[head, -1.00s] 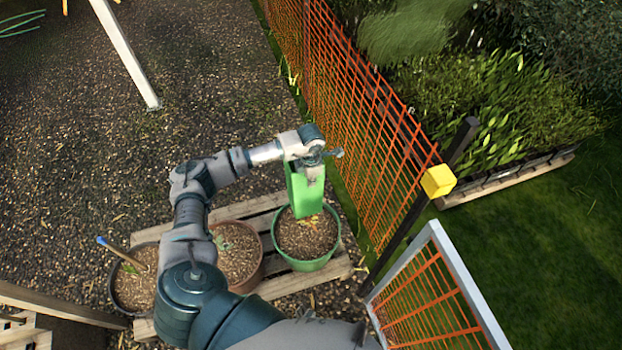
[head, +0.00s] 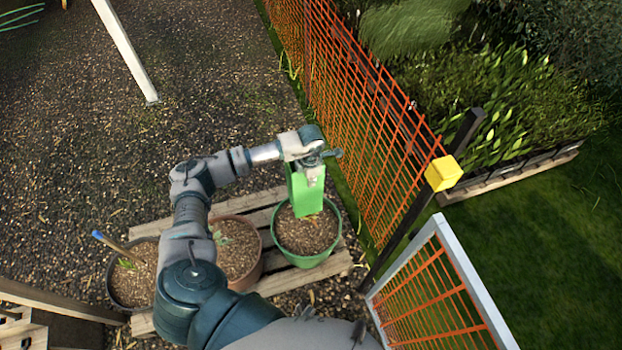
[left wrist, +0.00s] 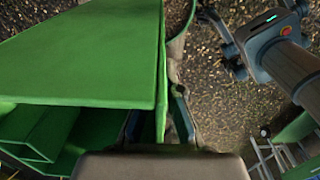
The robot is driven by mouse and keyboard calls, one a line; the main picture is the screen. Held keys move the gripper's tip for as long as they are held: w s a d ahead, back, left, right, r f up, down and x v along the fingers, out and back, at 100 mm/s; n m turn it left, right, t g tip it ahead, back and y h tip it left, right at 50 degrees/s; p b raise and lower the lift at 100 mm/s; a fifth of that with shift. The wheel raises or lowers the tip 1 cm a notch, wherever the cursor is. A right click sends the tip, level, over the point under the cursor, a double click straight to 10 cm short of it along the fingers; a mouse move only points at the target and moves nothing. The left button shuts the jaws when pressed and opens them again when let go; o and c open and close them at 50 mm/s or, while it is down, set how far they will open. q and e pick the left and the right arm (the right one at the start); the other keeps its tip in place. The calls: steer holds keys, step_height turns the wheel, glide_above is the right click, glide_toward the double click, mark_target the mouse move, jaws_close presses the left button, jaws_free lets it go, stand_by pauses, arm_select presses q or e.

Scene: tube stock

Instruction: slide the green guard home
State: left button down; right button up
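The green guard (head: 306,196) is an upright, angular green sleeve over the green pot (head: 338,237) in the head view. Its lower end is at or just above the soil; I cannot tell if it touches. My left gripper (head: 315,172) is at its top edge. In the left wrist view the guard (left wrist: 85,60) fills the left side, and the left gripper's fingers (left wrist: 158,118) close on either side of one green wall. No plant or stake shows inside the guard from here. My right gripper is not seen.
The green pot shares a wooden pallet (head: 330,266) with a brown pot (head: 256,273) and a dark pot holding a blue-tipped stake (head: 115,245). Orange mesh fencing (head: 350,100) and a post with a yellow block (head: 443,173) stand close on the right. Open gravel lies beyond.

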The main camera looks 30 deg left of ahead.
arm_select(q)
steer(key=b, duration=0.5)
glide_above(311, 201)
steer(key=shift+a+f, duration=0.1)
steer(key=shift+f, duration=3.25)
steer(key=shift+w+f, duration=0.1)
steer(key=shift+f, duration=0.25)
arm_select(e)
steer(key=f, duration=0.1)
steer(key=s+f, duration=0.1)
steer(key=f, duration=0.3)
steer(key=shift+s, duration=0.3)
arm_select(q)
steer(key=shift+f, duration=0.15)
steer(key=shift+f+b, duration=1.85)
steer(key=shift+f, duration=1.1)
steer(key=shift+f+b, duration=0.35)
steer(key=shift+f, duration=0.25)
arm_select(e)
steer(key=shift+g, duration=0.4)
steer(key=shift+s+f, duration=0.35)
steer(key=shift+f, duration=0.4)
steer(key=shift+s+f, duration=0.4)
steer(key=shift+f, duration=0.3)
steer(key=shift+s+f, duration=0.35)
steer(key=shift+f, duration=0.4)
arm_select(q)
steer(key=shift+f, duration=0.1)
